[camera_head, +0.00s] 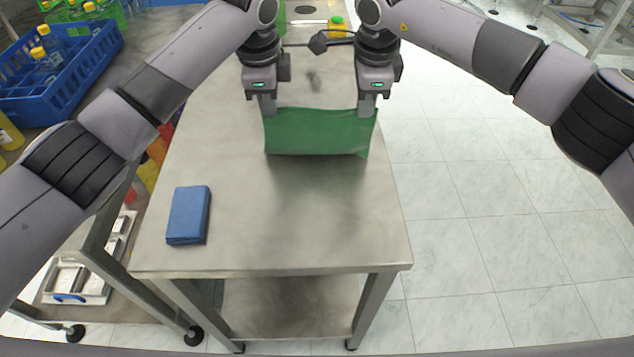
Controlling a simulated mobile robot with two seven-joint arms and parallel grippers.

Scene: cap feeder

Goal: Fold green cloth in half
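A green cloth (317,134) hangs as an upright sheet over the far half of the metal table, its top edge sagging slightly between my two grippers. My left gripper (268,108) is shut on the cloth's top left corner. My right gripper (368,108) is shut on its top right corner. The cloth's lower edge is at or near the table top; I cannot tell whether part of it lies on the table behind the hanging sheet.
A folded blue cloth (188,215) lies on the metal table (290,225) at the near left. The table's middle and near right are clear. A blue crate (75,75) with bottles stands at the upper left. A yellow-capped bottle (337,27) stands beyond the grippers.

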